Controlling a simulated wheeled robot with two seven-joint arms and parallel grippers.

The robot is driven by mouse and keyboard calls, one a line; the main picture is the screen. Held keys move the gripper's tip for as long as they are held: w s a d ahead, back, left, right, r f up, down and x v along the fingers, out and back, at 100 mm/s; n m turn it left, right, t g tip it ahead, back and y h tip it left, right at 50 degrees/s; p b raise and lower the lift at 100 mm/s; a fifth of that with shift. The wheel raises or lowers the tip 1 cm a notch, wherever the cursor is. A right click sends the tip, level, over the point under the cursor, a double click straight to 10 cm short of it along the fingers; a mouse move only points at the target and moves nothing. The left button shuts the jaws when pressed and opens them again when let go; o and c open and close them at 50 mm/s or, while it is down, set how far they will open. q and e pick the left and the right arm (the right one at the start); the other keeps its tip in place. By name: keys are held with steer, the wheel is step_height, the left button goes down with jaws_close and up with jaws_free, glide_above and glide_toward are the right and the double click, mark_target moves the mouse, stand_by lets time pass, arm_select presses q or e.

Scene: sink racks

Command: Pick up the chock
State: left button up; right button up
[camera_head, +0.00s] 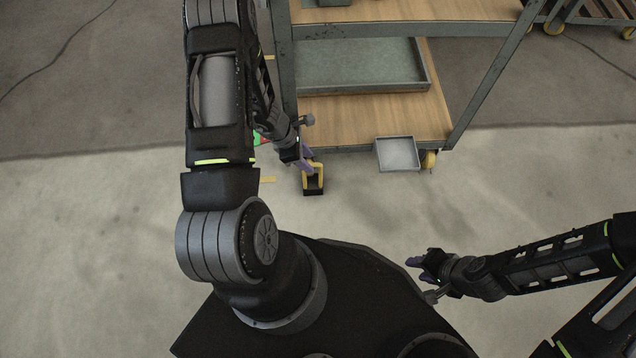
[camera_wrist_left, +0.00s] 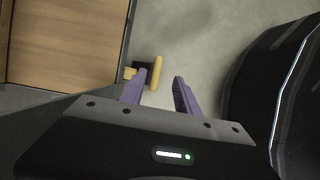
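The chock (camera_head: 313,187) is a black block with a yellow frame-like handle and stands on the floor in front of the cart. My left gripper (camera_head: 307,161) is at the top of the chock in the head view, its purple fingers close to the yellow handle. In the left wrist view the left gripper (camera_wrist_left: 161,75) has its fingers apart, and the yellow handle of the chock (camera_wrist_left: 157,72) shows near the left fingertip. I cannot tell whether they touch. My right gripper (camera_head: 421,268) is empty, away from the chock at lower right, its purple fingers apart.
A metal-framed cart with wooden shelves (camera_head: 400,122) stands just behind the chock. A grey tray (camera_head: 362,66) lies on its lower shelf. A small grey tray (camera_head: 397,154) is at the cart's front edge near a yellow caster (camera_head: 429,160).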

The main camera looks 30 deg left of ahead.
mark_target(311, 164)
arm_select(q)
steer(key=shift+w+a, duration=0.15)
steer(key=shift+w, duration=0.05)
steer(key=shift+x, duration=0.75)
steer(key=shift+w+f+b, duration=0.1)
steer(key=shift+f+b, duration=0.25)
steer(key=shift+f, duration=0.15)
steer(key=b+x, duration=0.2)
steer(key=x, duration=0.2)
steer(key=shift+f, duration=0.15)
steer(key=shift+w+d+f, duration=0.15)
steer(key=shift+d+f, duration=0.1)
steer(key=shift+f, duration=0.2)
